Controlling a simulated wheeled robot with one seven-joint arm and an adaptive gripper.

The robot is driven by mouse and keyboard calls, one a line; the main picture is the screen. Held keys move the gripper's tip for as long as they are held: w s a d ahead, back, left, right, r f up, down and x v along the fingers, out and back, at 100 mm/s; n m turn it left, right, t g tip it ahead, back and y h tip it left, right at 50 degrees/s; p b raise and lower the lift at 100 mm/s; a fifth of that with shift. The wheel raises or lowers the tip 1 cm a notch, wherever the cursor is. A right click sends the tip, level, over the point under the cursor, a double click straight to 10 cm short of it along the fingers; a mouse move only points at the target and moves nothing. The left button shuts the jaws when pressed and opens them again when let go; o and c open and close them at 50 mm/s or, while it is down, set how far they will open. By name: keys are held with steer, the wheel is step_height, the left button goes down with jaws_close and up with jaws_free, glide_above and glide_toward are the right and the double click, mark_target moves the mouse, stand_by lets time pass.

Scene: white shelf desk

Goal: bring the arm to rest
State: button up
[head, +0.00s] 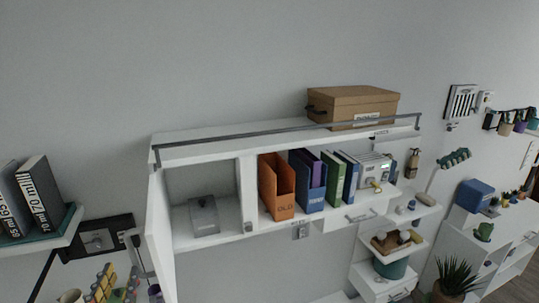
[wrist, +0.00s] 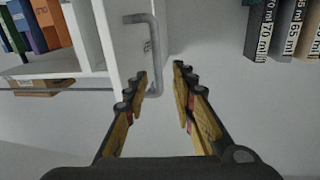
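My gripper (wrist: 161,74) shows in the wrist view with its two yellow-and-black fingers spread apart and nothing between them. Just beyond the fingertips is a grey bar handle (wrist: 154,50) on a white cabinet door (wrist: 122,35); a clear gap between handle and fingers cannot be judged. In the head view the white door (head: 160,235) stands open at the left end of the wall shelf (head: 200,152). My gripper cannot be made out in the head view.
The open compartment holds a grey box (head: 204,216). Orange (head: 276,188) and blue binders stand to its right, and a brown box (head: 352,105) sits on top. Dark books (head: 40,195) stand on a left shelf; they also show in the wrist view (wrist: 285,30). Bare wall lies above.

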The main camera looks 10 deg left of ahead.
steer(key=s+a+f+n+g+y, duration=0.55)
steer(key=s+a+f+g, duration=0.45)
steer(key=s, duration=0.2)
steer(key=s+d+f+n+g+b, duration=0.1)
steer(key=s+d+f+g+b, duration=0.15)
steer(key=d+f+b, duration=0.2)
steer(key=w+d+f+m+h+b, duration=0.3)
steer(key=d+f+b, duration=0.6)
steer(key=d, duration=1)
steer(key=w+d+f+m+t+h+b, duration=0.1)
steer(key=w+d+f+m+h+b, duration=0.2)
steer(key=d+f+b, duration=0.6)
steer(key=w+d+f+m+h+b, duration=0.3)
steer(key=d+f+b, duration=0.6)
steer(key=d, duration=2.1)
steer(key=shift+w+d+f+m+h+b, duration=0.3)
steer(key=shift+w+f+m+h, duration=0.05)
steer(key=shift+w+h, duration=0.75)
